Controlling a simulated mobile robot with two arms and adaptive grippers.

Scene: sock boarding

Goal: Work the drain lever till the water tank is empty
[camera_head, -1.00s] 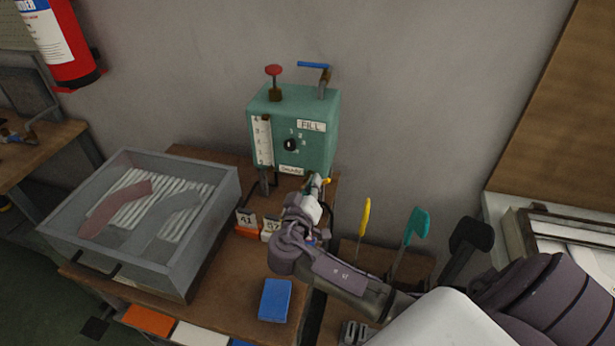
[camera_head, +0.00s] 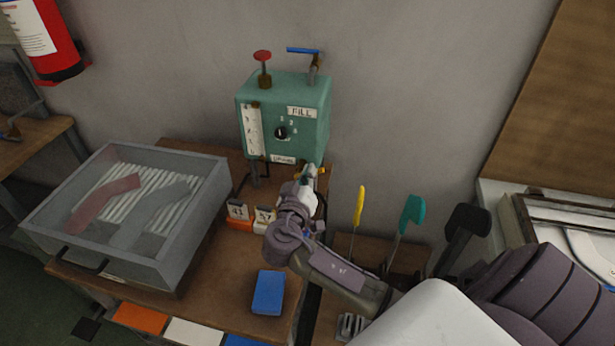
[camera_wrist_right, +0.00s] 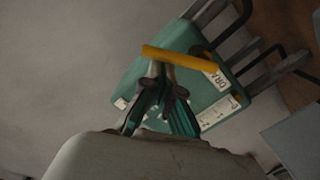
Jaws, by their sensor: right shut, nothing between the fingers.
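The water tank (camera_head: 312,125) is a green box at the wall, marked FILL, with a dial, a white level gauge (camera_head: 254,130) and a drain label (camera_head: 284,159) low on its front. I cannot read the water level. The yellow drain lever (camera_head: 324,171) shows under the tank's right side, partly behind my gripper. My right gripper (camera_head: 308,173) is shut and empty at the lever. In the right wrist view the lever (camera_wrist_right: 182,58) runs across just beyond the closed fingertips (camera_wrist_right: 163,82); I cannot tell if they touch. My left gripper is not in view.
A grey basin (camera_head: 200,225) with a ribbed bottom and sock-shaped pieces stands on the left. Number cards (camera_head: 238,212) and a blue block (camera_head: 268,292) lie on the bench. Yellow, teal and black upright handles (camera_head: 411,213) stand close to my right arm. A red valve knob (camera_head: 262,56) tops the tank.

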